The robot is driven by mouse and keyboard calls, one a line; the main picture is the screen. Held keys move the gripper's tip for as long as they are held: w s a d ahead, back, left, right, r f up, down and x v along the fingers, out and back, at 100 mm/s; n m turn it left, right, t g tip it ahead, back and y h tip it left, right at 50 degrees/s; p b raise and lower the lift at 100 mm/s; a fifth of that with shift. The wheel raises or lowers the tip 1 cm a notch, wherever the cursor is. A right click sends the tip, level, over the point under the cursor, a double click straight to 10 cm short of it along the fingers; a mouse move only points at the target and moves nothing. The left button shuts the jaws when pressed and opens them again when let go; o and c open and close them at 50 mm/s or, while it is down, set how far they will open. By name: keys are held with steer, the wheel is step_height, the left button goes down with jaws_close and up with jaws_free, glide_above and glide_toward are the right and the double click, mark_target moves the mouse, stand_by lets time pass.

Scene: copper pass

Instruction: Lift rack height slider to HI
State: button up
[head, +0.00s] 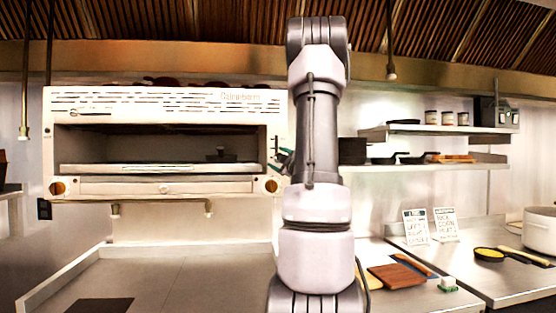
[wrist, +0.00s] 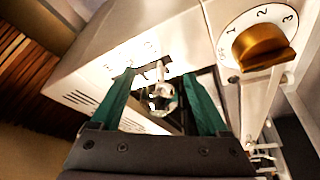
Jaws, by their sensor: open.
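The white grill unit (head: 165,95) hangs on the wall at left in the head view, with its open rack bay facing me. A small dark upright mark (head: 277,145) on its right front panel may be the height slider's track. My gripper (head: 283,160) is at that panel, mostly hidden behind my arm. In the wrist view my gripper (wrist: 159,75) is open, its two green fingers apart. A small pale metal piece (wrist: 162,88), perhaps the slider handle, shows between the fingers. I cannot tell whether they touch it. The HI marking is not readable.
A brass knob (wrist: 262,48) with a numbered dial is right of the fingers in the wrist view. Brass knobs (head: 57,188) (head: 271,185) sit low on the grill. A steel counter (head: 185,275) lies below. Shelves (head: 430,129) with jars and pans are at right.

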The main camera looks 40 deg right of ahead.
jaws_close()
stand_by(1.4)
steer(key=shift+r, duration=0.1)
